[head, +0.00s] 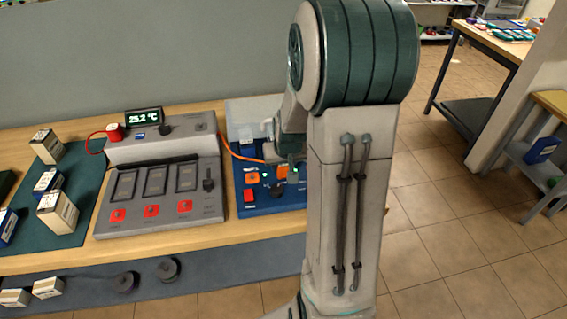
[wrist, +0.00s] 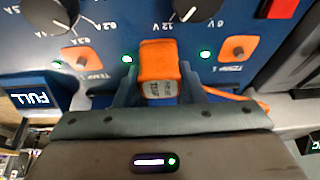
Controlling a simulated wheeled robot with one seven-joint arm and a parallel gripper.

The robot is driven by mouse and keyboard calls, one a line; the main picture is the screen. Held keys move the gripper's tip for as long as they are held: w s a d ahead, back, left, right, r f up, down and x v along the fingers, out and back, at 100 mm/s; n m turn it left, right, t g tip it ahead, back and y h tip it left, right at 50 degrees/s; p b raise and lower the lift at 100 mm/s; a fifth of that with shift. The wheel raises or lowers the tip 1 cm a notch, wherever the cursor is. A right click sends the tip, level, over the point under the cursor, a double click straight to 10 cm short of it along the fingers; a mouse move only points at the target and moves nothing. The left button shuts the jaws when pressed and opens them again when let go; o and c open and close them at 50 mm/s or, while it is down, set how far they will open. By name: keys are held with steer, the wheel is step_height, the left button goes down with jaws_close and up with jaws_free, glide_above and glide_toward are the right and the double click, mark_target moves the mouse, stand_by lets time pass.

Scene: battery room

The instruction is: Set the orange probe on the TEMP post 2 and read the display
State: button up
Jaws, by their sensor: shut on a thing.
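My gripper (wrist: 158,88) is shut on the orange probe (wrist: 158,62), which sits between its two fingers over the blue panel (wrist: 115,20). In the wrist view, one orange TEMP post plate (wrist: 85,57) lies left of the probe and another (wrist: 238,52) lies right of it. Their upside-down labels are too blurred to number surely. The probe appears between these plates, apart from both. In the head view, my arm partly hides the gripper and panel (head: 262,204).
The grey tester (head: 160,216) with red buttons stands left of the panel. Several boxy batteries (head: 57,213) stand on a green mat (head: 88,185) farther left. An orange cable (head: 236,151) runs from the tester side toward the gripper. Black knobs (wrist: 50,12) stand near the posts.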

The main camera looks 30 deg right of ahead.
steer(key=shift+f, duration=0.2)
steer(key=o, duration=0.8)
steer(key=p+v, duration=0.6)
steer(key=v, duration=0.5)
steer(key=shift+r, duration=0.1)
stand_by(0.4)
steer(key=s+a+r+n+y, duration=0.1)
steer(key=s+a+r+n, duration=0.1)
steer(key=s+a+r, duration=0.9)
steer(key=s+a, duration=0.1)
steer(key=s, duration=0.3)
steer(key=shift+a+n+g, duration=0.3)
steer(key=shift+n+g, duration=0.1)
